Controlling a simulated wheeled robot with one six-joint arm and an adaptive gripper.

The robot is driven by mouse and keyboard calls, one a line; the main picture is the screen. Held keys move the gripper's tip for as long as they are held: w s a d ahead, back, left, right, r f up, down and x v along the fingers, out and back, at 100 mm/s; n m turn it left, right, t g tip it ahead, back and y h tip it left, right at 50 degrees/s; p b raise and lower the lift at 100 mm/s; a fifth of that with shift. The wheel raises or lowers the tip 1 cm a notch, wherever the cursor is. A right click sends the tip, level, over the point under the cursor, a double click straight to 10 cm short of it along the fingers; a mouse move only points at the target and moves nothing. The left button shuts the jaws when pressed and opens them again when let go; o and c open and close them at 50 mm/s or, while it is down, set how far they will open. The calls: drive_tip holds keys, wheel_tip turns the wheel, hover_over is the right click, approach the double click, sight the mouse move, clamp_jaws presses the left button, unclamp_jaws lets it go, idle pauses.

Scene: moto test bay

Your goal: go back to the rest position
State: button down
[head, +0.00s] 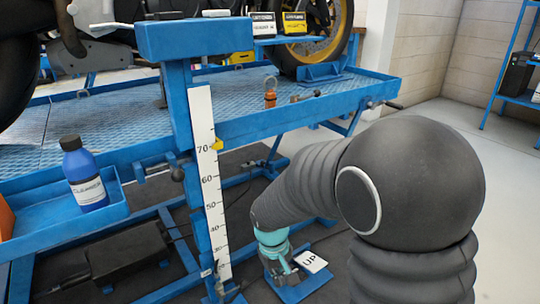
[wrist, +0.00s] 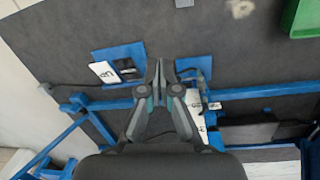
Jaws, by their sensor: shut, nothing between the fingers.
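My gripper (head: 284,272) hangs low at the end of my arm in the head view, over a blue floor plate (head: 303,289) beside the lift's lower frame. In the wrist view my gripper (wrist: 159,68) has its two fingers together, with nothing held between them. The fingertips appear between two blue plates, the left one (wrist: 137,51) bearing a white card and a dark pedal. The gap between the fingertips and the floor is hard to judge.
A blue lift table (head: 330,103) carries a motorcycle. A ruler post (head: 207,175) stands left of my arm. A blue bottle (head: 84,180) stands in a side tray. A white "UP" card (head: 312,262) is near my gripper. A green bin (wrist: 302,20) shows upper right.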

drive_tip(key=s+d+r+m+t, duration=0.2)
drive_tip(key=s+d+r, duration=0.4)
drive_tip(key=s+r, duration=0.2)
drive_tip(key=s+d+r+m+t+y, duration=0.1)
drive_tip(key=s+d+r+m+t, duration=0.2)
drive_tip(key=s+d+r, duration=0.4)
wheel_tip(320, 180, up, 6)
drive_tip(key=shift+s+d+f+t+p, duration=0.15)
drive_tip(key=shift+s+d+t+p, duration=0.15)
drive_tip(key=shift+s+p, duration=0.1)
drive_tip(key=shift+w+a, duration=0.1)
drive_tip(key=shift+a, duration=0.1)
